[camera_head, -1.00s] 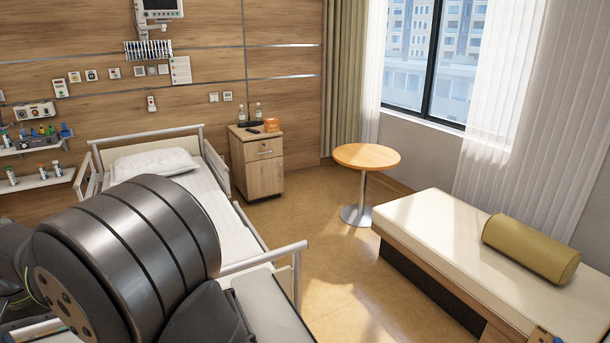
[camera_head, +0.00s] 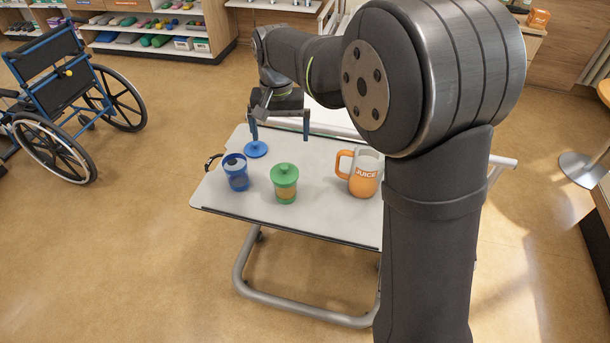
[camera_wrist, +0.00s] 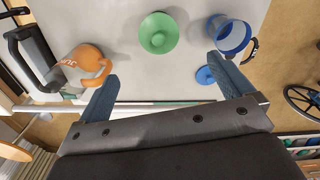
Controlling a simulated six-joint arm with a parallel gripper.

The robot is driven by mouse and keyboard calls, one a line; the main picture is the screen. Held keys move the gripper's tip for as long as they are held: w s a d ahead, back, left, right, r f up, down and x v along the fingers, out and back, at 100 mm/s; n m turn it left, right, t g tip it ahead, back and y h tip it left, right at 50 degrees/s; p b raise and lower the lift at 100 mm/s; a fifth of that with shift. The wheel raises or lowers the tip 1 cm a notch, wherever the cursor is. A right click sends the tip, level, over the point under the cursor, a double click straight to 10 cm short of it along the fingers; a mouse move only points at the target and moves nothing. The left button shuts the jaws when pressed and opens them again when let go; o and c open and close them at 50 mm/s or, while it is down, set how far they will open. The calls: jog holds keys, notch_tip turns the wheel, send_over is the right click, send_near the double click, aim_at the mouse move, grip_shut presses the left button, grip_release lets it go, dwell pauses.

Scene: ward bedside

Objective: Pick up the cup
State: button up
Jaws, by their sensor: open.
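A blue cup (camera_head: 236,173) with an open top stands at the left of the table (camera_head: 325,218). A blue lid (camera_head: 256,149) with a knob lies flat behind it. A green cup (camera_head: 285,188) with its green lid on stands in the middle. My gripper (camera_head: 280,128) is open and empty above the far side of the table, apart from the cups. In the wrist view, my gripper (camera_wrist: 165,90) has the green lid (camera_wrist: 158,34) beyond and between its fingers. The blue cup (camera_wrist: 230,36) and blue lid (camera_wrist: 206,75) are near the right finger.
An orange juice jug (camera_head: 362,174) with a handle stands right of the green cup and beside the left finger in the wrist view (camera_wrist: 84,68). A wheelchair (camera_head: 66,100) stands on the floor at left. The table's front strip is clear.

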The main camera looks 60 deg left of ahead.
aim_at(283, 166)
notch_tip(283, 166, down, 12)
jog(key=shift+r, duration=0.15)
jog(key=shift+d+f, duration=0.2)
jog(key=shift+f, duration=2.5)
jog(key=shift+c, duration=0.3)
jog(key=c, duration=1.1)
